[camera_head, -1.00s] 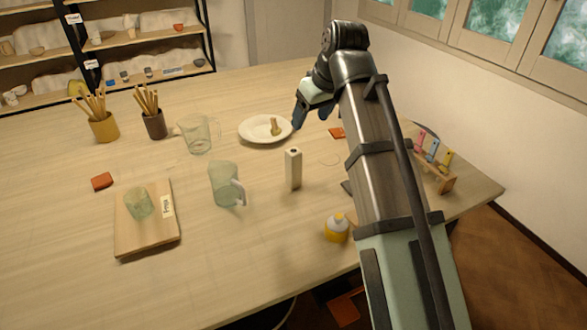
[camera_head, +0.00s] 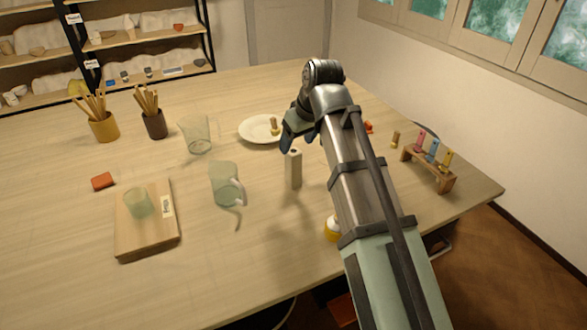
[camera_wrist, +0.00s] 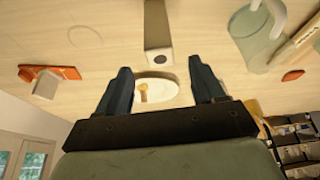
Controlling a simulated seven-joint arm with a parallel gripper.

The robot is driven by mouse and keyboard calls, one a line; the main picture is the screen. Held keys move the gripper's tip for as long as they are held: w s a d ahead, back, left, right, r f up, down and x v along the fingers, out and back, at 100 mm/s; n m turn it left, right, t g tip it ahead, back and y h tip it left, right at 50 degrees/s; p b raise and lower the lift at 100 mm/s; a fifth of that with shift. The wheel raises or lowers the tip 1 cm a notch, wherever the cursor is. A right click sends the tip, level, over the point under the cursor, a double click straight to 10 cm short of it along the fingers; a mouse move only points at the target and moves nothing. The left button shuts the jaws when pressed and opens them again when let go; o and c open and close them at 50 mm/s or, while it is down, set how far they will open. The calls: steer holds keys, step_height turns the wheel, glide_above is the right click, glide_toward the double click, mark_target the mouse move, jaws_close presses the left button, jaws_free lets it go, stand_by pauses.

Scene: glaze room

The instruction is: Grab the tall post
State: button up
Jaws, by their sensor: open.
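The tall post (camera_head: 294,172) is a pale, square-sided upright with a dark round hole in its top, standing on the table near the middle. In the wrist view the post (camera_wrist: 157,28) shows at the top centre, its holed end in line with the gap between my fingers. My gripper (camera_head: 298,142) is at the post's top in the head view, on its far side. The open fingers (camera_wrist: 161,68) hold nothing in the wrist view. I cannot tell the exact height gap between the fingertips and the post's top.
A white plate (camera_head: 250,130) with a small tan peg lies behind. A yellow bottle (camera_head: 332,230) is partly hidden by my arm. A wooden rack (camera_head: 428,172) is at right, a board (camera_head: 147,235) at front left.

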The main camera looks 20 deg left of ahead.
mark_target(294, 151)
steer(key=shift+x, duration=2.6)
steer(key=shift+s, duration=0.1)
steer(key=shift+c, duration=0.3)
jaws_close()
